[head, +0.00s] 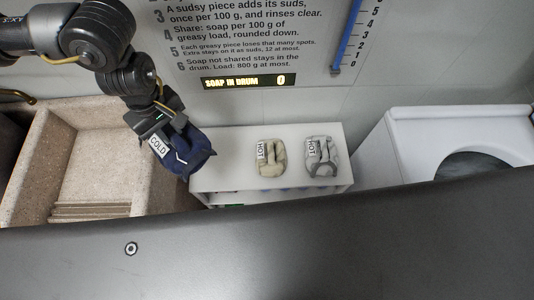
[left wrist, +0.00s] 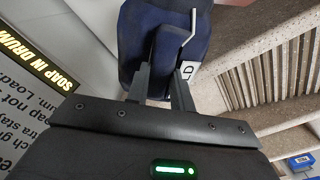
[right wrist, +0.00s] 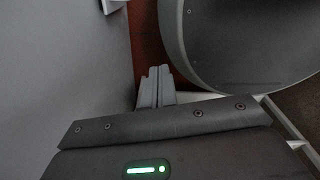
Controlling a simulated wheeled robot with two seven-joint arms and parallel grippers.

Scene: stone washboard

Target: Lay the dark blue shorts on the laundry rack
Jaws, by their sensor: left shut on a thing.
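The dark blue shorts (head: 192,152), bundled and tagged COLD, hang in my left gripper (head: 168,138), between the stone basin and the white bench in the head view. In the left wrist view the shorts (left wrist: 137,35) fill the space ahead of the fingers, which are closed on them. A low white rack or bench (head: 225,146) stands just right of the shorts; I cannot tell whether it is the laundry rack. My right gripper (right wrist: 155,86) shows only in the right wrist view, with its fingers together and nothing visible between them.
A beige folded garment (head: 272,157) and a grey one (head: 321,156), both tagged HOT, lie on the white top. The stone washboard basin (head: 75,160) is at left. A white washing machine (head: 428,135) is at right. A sign reads SOAP IN DRUM 0 (head: 247,81).

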